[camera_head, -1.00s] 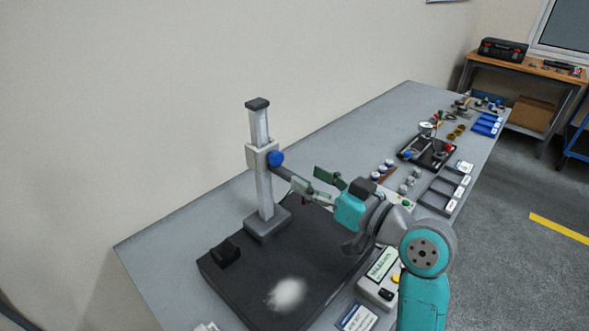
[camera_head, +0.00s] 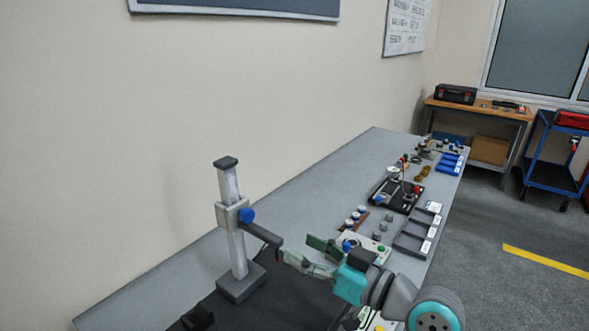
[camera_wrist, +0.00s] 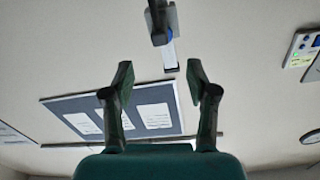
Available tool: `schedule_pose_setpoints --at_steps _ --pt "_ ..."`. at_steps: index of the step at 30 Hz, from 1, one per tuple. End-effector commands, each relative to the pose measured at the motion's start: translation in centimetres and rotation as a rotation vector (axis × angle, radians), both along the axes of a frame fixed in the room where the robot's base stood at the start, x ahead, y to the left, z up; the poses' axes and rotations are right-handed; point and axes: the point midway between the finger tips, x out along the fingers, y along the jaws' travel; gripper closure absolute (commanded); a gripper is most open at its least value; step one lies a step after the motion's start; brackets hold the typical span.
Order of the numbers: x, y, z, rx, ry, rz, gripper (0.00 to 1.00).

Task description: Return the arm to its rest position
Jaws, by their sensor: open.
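My gripper (camera_head: 302,254) is in the lower middle of the head view, joined to my teal and grey arm. It is beside the gauge stand (camera_head: 232,225), close to the tip of the stand's dark side arm. I cannot tell whether they touch. In the wrist view my gripper (camera_wrist: 157,80) has its two fingers apart with nothing between them. The stand's column (camera_wrist: 170,52) shows beyond the fingers at the top of that view. Most of my arm's lower part is out of the head view.
The stand rests on a dark plate (camera_head: 262,306) on the long grey bench (camera_head: 325,180). Grey trays (camera_head: 418,230), blue bins (camera_head: 450,164) and a gauge fixture (camera_head: 397,194) lie along its right side. A wooden workbench (camera_head: 480,112) and blue cart (camera_head: 548,165) stand behind.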

Motion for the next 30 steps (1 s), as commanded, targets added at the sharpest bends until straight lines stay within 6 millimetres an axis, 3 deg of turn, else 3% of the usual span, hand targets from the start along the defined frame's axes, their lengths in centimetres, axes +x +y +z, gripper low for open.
schedule_pose_setpoints --at_steps 8,14,21,30 --pt "-1.3 -2.3 -8.1 0.060 0.112 -0.179 0.42" --pt "-3.8 -4.7 -14.2 0.084 0.181 -0.333 0.42" --pt "-8.4 -7.6 -20.5 0.077 0.238 -0.505 0.42" --pt "-16.1 -11.0 -26.1 0.023 0.270 -0.684 0.42"
